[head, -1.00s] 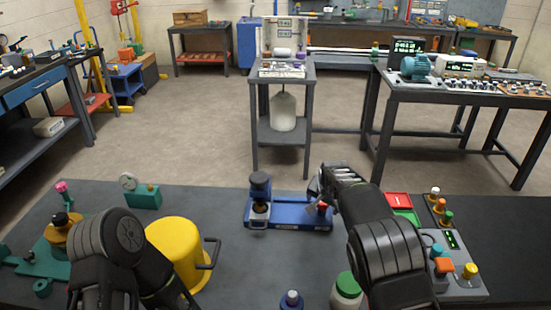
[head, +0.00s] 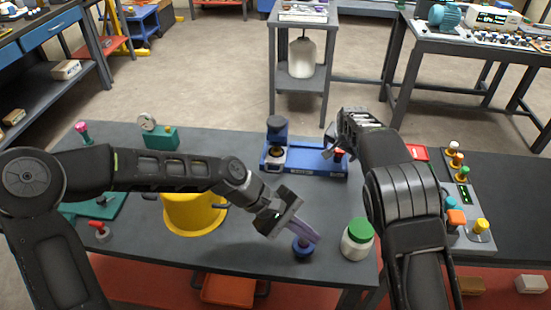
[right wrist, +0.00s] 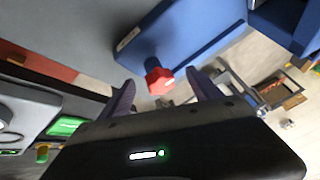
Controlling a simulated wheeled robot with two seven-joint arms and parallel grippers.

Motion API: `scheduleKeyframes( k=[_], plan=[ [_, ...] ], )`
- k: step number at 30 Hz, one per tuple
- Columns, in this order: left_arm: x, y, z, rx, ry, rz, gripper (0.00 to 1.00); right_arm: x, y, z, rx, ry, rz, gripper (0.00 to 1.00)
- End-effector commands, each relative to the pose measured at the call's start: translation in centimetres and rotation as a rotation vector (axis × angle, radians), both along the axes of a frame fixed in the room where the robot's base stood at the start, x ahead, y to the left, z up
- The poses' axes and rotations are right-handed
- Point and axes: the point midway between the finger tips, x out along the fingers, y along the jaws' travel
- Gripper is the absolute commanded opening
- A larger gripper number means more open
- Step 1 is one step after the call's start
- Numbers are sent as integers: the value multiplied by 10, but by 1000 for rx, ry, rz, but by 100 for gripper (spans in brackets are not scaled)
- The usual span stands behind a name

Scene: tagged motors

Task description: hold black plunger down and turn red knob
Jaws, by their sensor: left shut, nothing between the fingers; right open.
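A blue fixture (head: 325,171) lies at the back of the table in the head view, with a dark, black-looking plunger cap (head: 277,123) upright at its left end. The red knob (head: 340,153) is at its right end, partly hidden by my right gripper (head: 333,150). In the right wrist view the red hexagonal knob (right wrist: 159,81) lies between the spread fingers, with gaps on both sides.
A green-capped white jar (head: 357,242) is right of my left gripper. A control panel (head: 468,235) with coloured knobs is at right. Clear tabletop lies between the bucket and the fixture.

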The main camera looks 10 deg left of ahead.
Motion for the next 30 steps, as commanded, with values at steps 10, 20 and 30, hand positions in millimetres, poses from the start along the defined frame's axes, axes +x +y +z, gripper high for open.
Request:
scheduleKeyframes(
  k=[10,20,30],
  plan=[
    [73,49,74,-111,280,592,0,0,0,0,0,0,0,73],
    [108,73,105,-176,376,819,0,0,0,0,0,0,0,73],
    [148,82,80,-22,112,668,0,0,0,0,0,0,0,73]
  ],
)
